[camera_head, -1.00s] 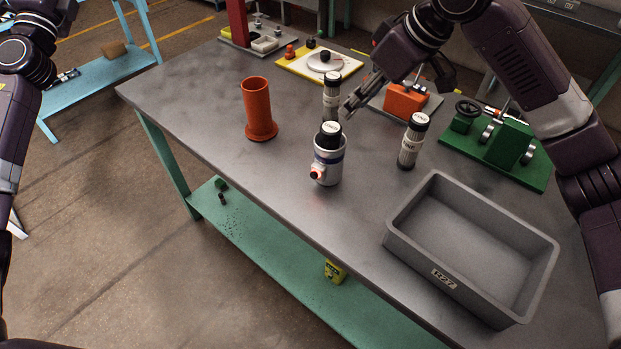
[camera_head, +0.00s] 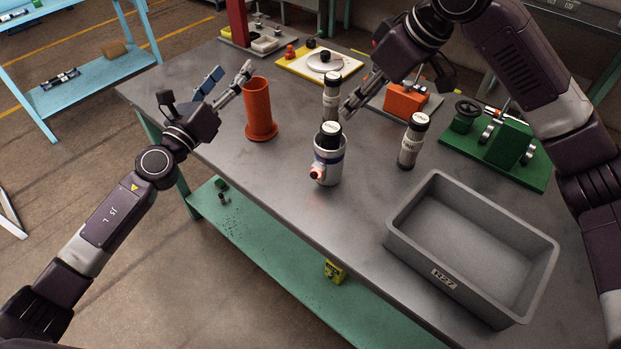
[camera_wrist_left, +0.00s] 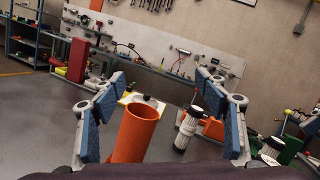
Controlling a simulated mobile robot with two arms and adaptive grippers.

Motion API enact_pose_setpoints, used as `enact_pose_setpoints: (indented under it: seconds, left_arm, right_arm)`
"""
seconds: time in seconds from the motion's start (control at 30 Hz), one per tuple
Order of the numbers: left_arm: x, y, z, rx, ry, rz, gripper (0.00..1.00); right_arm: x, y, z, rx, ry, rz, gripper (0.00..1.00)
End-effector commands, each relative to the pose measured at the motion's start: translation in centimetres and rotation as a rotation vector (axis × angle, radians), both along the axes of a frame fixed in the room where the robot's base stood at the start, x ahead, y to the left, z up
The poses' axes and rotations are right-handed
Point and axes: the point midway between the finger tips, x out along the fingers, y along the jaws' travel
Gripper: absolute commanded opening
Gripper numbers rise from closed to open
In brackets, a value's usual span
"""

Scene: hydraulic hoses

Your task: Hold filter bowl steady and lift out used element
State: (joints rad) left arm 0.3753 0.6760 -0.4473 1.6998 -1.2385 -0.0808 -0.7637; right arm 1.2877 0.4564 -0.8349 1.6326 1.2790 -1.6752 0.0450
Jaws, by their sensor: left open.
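The filter bowl (camera_head: 328,169), a whitish cup with a blue band and an orange-tipped side port, stands upright on the bench. A dark element with a white top (camera_head: 330,129) sticks up from it. My right gripper (camera_head: 350,106) is above and just behind the bowl, apart from the element as far as I can tell; its finger gap is unclear. My left gripper (camera_head: 230,80) is open and empty, beside and above the orange flanged tube (camera_head: 259,108). In the left wrist view, the tube (camera_wrist_left: 135,132) shows between the spread blue-padded fingers.
Two similar black-and-white cylinders stand behind the bowl (camera_head: 331,90) and right of it (camera_head: 412,142). An empty grey bin (camera_head: 470,292) sits at the right front. An orange fixture (camera_head: 405,101) and a green fixture (camera_head: 497,150) stand further back.

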Motion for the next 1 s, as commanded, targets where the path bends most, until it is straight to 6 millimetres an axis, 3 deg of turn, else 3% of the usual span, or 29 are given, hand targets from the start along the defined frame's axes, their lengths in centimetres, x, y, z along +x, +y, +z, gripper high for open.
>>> enact_pose_setpoints:
  seconds: [0.03, 0.2, 0.43, 0.5, 0.63, 0.77, 1.0]
  left_arm:
    - [-1.3, -2.2, -2.2, 0.038, 0.010, -0.020, 0.67]
    - [-6.1, -8.9, -8.1, 0.182, 0.007, -0.075, 0.67]
    - [-12.8, -16.1, -13.0, 0.336, -0.025, -0.139, 0.67]
    - [-12.9, -16.9, -15.2, 0.379, -0.008, -0.149, 0.67]
    - [-13.5, -18.1, -17.4, 0.424, 0.004, -0.165, 0.67]
    - [-13.2, -18.7, -18.1, 0.436, 0.006, -0.170, 0.67]
    - [-10.3, -20.6, -18.1, 0.436, 0.006, -0.170, 0.67]
  right_arm:
    - [0.0, 0.0, 0.0, 0.000, 0.000, 0.000, 0.29]
    - [0.0, 0.0, 0.0, 0.000, 0.000, 0.000, 0.29]
    - [0.0, 0.0, 0.0, 0.000, 0.000, 0.000, 0.29]
    - [0.0, 0.0, 0.0, 0.000, 0.000, 0.000, 0.29]
    - [0.0, 0.0, 0.0, 0.000, 0.000, 0.000, 0.29]
    - [0.0, 0.0, 0.0, 0.000, 0.000, 0.000, 0.29]
    - [0.0, 0.0, 0.0, 0.000, 0.000, 0.000, 0.29]
